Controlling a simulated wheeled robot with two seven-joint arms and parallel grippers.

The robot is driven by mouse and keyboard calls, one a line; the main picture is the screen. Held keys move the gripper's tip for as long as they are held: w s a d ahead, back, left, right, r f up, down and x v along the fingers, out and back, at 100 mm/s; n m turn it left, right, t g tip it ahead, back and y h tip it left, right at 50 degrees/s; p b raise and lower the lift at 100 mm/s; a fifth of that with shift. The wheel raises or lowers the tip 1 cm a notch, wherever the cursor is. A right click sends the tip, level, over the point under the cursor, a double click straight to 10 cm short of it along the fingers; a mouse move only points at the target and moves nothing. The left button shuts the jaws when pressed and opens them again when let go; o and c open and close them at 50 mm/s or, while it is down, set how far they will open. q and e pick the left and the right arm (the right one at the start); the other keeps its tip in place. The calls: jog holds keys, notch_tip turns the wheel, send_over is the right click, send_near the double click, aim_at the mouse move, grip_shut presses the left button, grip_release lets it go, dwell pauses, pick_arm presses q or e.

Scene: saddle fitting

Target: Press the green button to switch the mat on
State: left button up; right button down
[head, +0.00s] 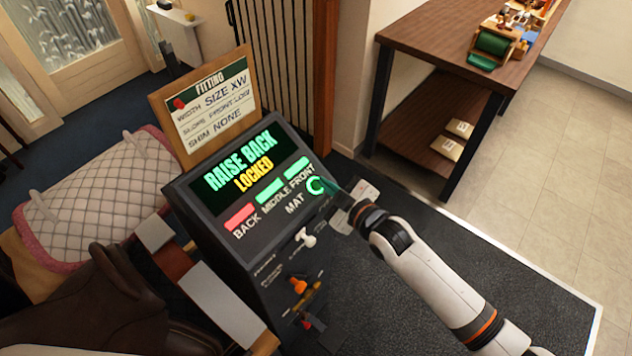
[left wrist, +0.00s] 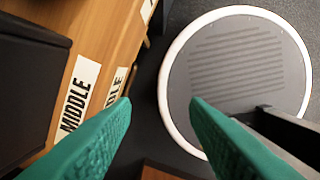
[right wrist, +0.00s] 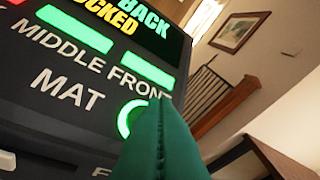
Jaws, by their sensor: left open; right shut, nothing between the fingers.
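The green MAT button (head: 315,185) is a glowing green ring on the sloped face of the dark console (head: 225,222). My right gripper (head: 333,192) is shut and empty, with its tips right at the button. In the right wrist view the green fingers (right wrist: 160,125) cover part of the lit ring (right wrist: 128,118); I cannot tell whether they touch it. The screen (head: 240,160) reads "RAISE BACK LOCKED". The BACK bar is red; the MIDDLE and FRONT bars are green. My left gripper (left wrist: 160,105) is open and empty, above a round grey plate (left wrist: 235,70) with a white rim.
A fitting card (head: 212,105) stands behind the console. A brown saddle (head: 105,305) and a quilted pad (head: 95,195) are at the left. A wooden table (head: 430,40) stands at the back right. Wood with MIDDLE labels (left wrist: 80,95) shows in the left wrist view.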

notch_tip(320, 180, up, 5)
jog(key=s+d+p, duration=0.2)
jog(key=p, duration=0.4)
jog(key=shift+d, duration=0.4)
jog(key=shift+f, duration=0.1)
